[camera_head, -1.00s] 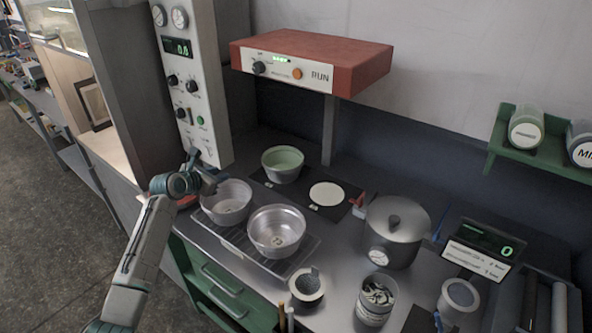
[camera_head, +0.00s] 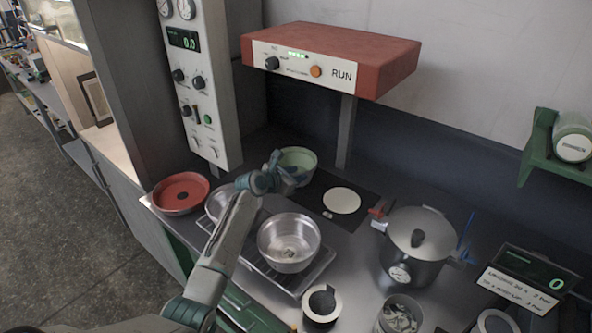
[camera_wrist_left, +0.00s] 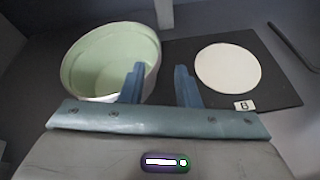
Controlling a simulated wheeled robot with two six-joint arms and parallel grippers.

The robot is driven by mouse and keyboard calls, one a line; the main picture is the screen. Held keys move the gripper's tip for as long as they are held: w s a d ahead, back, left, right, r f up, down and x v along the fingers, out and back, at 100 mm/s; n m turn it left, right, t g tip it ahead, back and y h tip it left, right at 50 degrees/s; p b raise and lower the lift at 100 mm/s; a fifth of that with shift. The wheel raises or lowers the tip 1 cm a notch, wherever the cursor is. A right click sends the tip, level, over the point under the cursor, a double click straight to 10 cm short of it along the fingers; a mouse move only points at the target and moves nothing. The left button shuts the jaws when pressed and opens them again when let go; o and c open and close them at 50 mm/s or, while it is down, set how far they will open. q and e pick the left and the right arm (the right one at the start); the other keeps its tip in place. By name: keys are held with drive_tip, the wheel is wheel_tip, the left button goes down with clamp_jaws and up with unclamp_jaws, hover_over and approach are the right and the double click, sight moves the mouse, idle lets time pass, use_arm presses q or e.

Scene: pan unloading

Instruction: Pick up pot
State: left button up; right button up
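A pale green round pot (camera_head: 299,157) stands at the back of the counter on the left part of a dark mat. In the left wrist view the pot (camera_wrist_left: 90,60) fills the upper left, with its open top showing. My left gripper (camera_head: 282,170) is at the pot's front left side in the head view. In the left wrist view the two blue fingers (camera_wrist_left: 160,85) are apart. The left finger overlaps the pot's near right side, and the right finger is over the dark mat. I cannot tell whether they touch the pot. My right gripper is not in view.
A white disc (camera_head: 341,200) marked B lies on the dark mat beside the pot. Metal bowls (camera_head: 289,243) stand on a wire rack in front. A lidded grey cooker (camera_head: 419,246) stands right, a red pan (camera_head: 180,192) left. A red RUN box (camera_head: 330,62) overhangs the back.

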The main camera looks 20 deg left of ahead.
sight(309, 171)
use_arm(q)
drive_tip(key=shift+p+x, duration=0.3)
drive_tip(key=shift+x, duration=2.9)
drive_tip(key=shift+a, duration=0.1)
clamp_jaws()
